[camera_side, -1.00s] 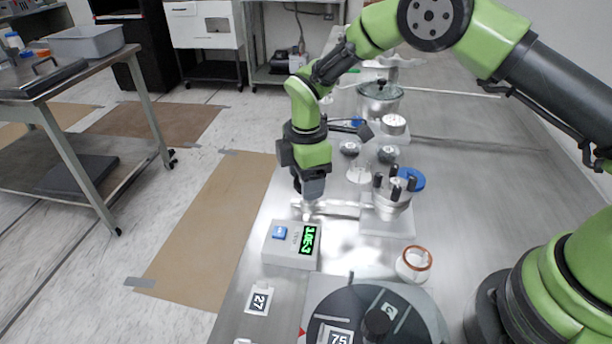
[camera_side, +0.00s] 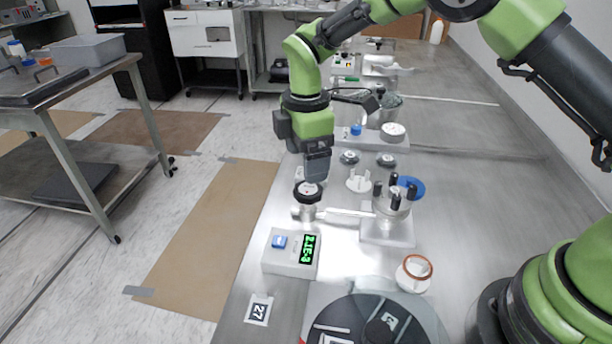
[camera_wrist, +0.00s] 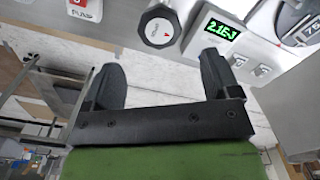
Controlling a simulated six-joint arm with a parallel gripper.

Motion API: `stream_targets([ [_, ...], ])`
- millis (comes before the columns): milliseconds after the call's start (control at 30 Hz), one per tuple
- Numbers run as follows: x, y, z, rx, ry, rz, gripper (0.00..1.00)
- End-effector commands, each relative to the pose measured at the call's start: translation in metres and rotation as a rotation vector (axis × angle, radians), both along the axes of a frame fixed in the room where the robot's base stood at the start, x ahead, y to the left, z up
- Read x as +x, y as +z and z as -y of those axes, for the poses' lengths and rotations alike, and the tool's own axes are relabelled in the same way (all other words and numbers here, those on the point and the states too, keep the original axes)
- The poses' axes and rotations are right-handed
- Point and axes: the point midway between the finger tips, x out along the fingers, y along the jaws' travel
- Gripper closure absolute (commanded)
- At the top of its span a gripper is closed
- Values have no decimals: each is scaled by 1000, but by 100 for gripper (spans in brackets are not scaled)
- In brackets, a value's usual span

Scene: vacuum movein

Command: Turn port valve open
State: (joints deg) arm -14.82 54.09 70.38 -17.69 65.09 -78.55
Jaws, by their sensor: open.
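The port valve knob (camera_side: 308,191) is black with a white round top. It stands on the metal pipe at the table's left side. In the wrist view the knob (camera_wrist: 160,27) shows at the top centre, with small lettering and a red mark on its face. My gripper (camera_side: 317,172) is just above and behind the knob in the side view. In the wrist view my gripper (camera_wrist: 160,75) has its two dark fingers wide apart with nothing between them. The knob lies beyond the fingertips, apart from them.
Bare table lies to the right.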

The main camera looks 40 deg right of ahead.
Motion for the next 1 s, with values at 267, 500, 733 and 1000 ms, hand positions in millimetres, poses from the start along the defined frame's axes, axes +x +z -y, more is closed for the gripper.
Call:
stream_targets([
  [267, 0, 31, 0, 0, 0, 1, 18],
  [500, 0, 32, 0, -1, 0, -1, 18],
  [733, -6, 54, 6, 19, -82, 30, 18],
  [1000, -57, 147, 35, 145, -530, 162, 18],
])
